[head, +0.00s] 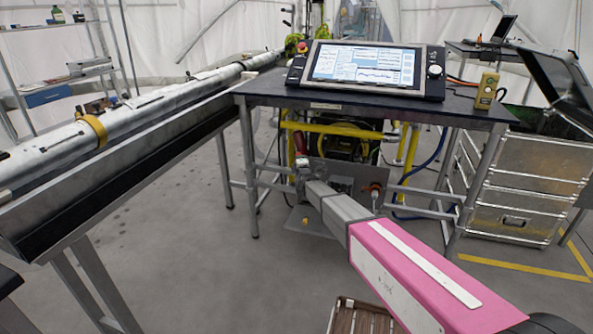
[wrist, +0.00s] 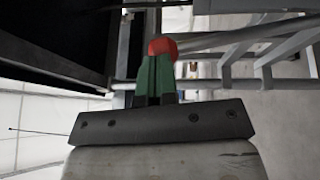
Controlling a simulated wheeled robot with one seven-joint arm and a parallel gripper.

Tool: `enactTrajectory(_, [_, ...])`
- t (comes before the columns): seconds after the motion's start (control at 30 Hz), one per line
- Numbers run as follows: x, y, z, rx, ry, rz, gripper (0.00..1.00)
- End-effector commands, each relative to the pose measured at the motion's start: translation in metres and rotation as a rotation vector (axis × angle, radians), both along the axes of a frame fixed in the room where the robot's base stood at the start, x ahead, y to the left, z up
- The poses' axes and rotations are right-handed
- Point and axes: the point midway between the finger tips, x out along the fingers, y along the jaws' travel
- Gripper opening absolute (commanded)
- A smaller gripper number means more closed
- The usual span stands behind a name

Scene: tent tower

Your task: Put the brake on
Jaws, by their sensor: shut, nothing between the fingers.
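A lever with a red handle (head: 299,142), which looks like the brake lever, stands upright under the front of the table. In the wrist view its red end (wrist: 162,46) is right at my fingertips, and a grey bar runs from it to the right. My gripper (wrist: 156,62) has green fingers that are shut together with nothing between them. In the head view my gripper (head: 302,166) is just below the red handle, with its fingers too small to make out. I cannot tell whether they touch the handle. The lever's lower part is hidden behind my arm.
A dark table (head: 465,108) carries a tilted screen console (head: 365,68) and a yellow remote (head: 487,88). Yellow-framed machinery (head: 340,133) sits underneath. A long metal pipe on a rail (head: 130,165) runs along the left. Metal cases (head: 515,190) stand right.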

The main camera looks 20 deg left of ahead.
Motion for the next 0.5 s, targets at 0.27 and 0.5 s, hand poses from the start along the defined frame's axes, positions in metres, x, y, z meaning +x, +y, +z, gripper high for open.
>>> enactTrajectory(0.27, [0.039,0.001,0.009,-0.001,0.113,0.0,0.0])
enactTrajectory(0.5, [0.056,0.001,0.011,-0.001,0.11,-0.001,0.0])
